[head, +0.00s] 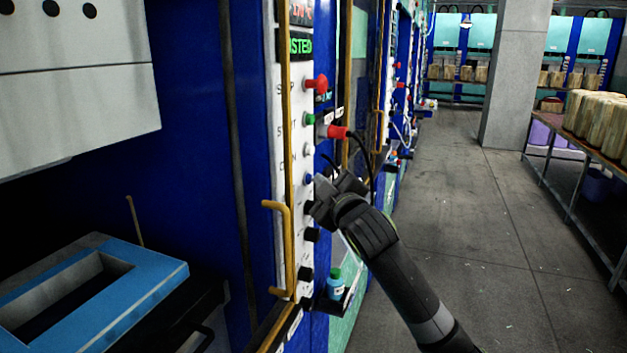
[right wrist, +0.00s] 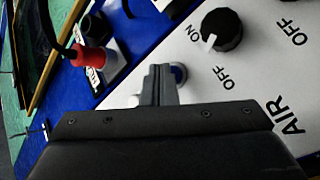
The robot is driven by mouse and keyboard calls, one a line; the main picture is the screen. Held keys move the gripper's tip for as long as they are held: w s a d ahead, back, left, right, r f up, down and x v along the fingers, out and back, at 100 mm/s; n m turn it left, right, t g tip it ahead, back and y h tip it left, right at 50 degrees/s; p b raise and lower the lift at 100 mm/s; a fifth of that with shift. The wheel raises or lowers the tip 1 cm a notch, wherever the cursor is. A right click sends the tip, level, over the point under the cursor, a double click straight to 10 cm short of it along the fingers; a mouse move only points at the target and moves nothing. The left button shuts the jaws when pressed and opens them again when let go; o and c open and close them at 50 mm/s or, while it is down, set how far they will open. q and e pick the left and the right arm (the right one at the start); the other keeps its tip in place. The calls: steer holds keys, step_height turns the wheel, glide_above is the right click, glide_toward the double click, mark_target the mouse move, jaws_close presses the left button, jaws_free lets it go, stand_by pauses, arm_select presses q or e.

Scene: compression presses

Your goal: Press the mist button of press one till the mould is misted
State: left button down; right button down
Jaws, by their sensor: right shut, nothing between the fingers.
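The press's white control panel (head: 283,150) carries a column of buttons. A blue button (head: 308,179) sits below a white one, and its label is hidden. My right gripper (head: 322,186) is shut and empty, its tips right at the blue button. In the right wrist view the shut fingers (right wrist: 160,85) partly cover the blue button (right wrist: 180,73); I cannot tell whether they touch it. A green-lit display (head: 300,46) reads "ISTED", its first part hidden by a rail. A blue frame (head: 145,290) with a rectangular opening lies in the press. My left gripper is not in view.
A yellow rail and handle (head: 290,240) run along the panel. Black knobs (right wrist: 222,30) sit beside the fingers. A red connector (head: 336,132) with a black cable sticks out above my gripper. A small bottle (head: 335,284) stands below. The aisle floor (head: 470,220) is clear.

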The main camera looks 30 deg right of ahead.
steer(key=shift+s+d+p, duration=0.4)
steer(key=shift+s+d, duration=0.15)
steer(key=shift+s, duration=0.15)
steer(key=s+d+p, duration=0.1)
steer(key=s+d, duration=0.2)
steer(key=shift+s+d+p, duration=0.15)
steer(key=shift+s+p, duration=0.15)
steer(key=shift+s, duration=0.1)
stand_by(0.7)
